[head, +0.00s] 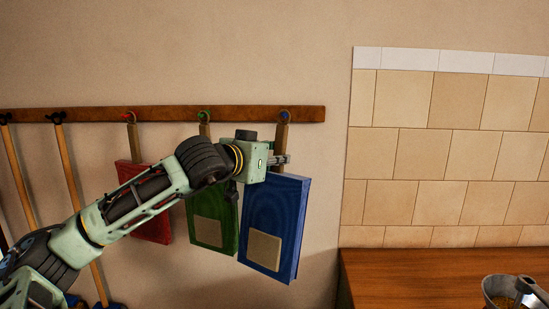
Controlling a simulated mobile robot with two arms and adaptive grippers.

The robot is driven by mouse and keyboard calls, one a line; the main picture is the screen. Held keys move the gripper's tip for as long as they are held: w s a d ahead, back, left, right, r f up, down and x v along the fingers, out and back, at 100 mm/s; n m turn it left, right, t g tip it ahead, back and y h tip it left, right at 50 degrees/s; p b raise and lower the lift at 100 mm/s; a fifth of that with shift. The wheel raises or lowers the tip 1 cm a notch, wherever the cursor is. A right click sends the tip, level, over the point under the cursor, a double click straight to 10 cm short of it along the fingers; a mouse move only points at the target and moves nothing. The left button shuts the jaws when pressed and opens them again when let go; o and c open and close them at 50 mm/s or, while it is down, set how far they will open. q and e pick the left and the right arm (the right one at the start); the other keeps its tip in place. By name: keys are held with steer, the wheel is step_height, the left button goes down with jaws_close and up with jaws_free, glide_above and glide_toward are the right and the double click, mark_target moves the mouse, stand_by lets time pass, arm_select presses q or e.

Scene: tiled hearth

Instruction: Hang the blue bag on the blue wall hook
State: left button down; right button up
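The blue bag (272,215) is a flat, dark blue bag with a tan patch and a tan strap (282,136). It hangs upright against the wall, and the top of its strap meets the blue hook (285,114) at the right end of the wooden rail. Whether the strap is fully over the hook is too small to tell. My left gripper (280,160) is at the lower part of the strap, just above the bag's top edge. Its fingers are small and partly hidden, so I cannot tell whether they grip the strap.
A red bag (151,226) and a green bag (209,229) hang from the rail (165,113) by red and green hooks. Long-handled tools (70,170) hang at the left. A wooden counter (420,275) with a metal pot (500,291) stands at lower right.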

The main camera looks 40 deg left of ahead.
arm_select(q)
steer(key=shift+w+a+p, duration=0.45)
steer(key=shift+w+p, duration=0.05)
steer(key=shift+w, duration=0.25)
steer(key=shift+w+a+p, duration=0.45)
steer(key=shift+w+a, duration=0.05)
steer(key=shift+w, duration=0.3)
steer(key=shift+w+a+p, duration=0.45)
steer(key=shift+w+p, duration=0.05)
steer(key=shift+w, duration=0.25)
steer(key=shift+w+a+f, duration=0.15)
steer(key=shift+w+f, duration=0.1)
steer(key=shift+f, duration=0.25)
steer(key=c, duration=1.4)
jaws_free()
steer(key=shift+c, duration=0.2)
steer(key=shift+o, duration=0.2)
steer(key=shift+s+b, duration=0.25)
steer(key=shift+b, duration=0.05)
steer(key=shift+b+v, duration=0.7)
steer(key=shift+v, duration=1.2)
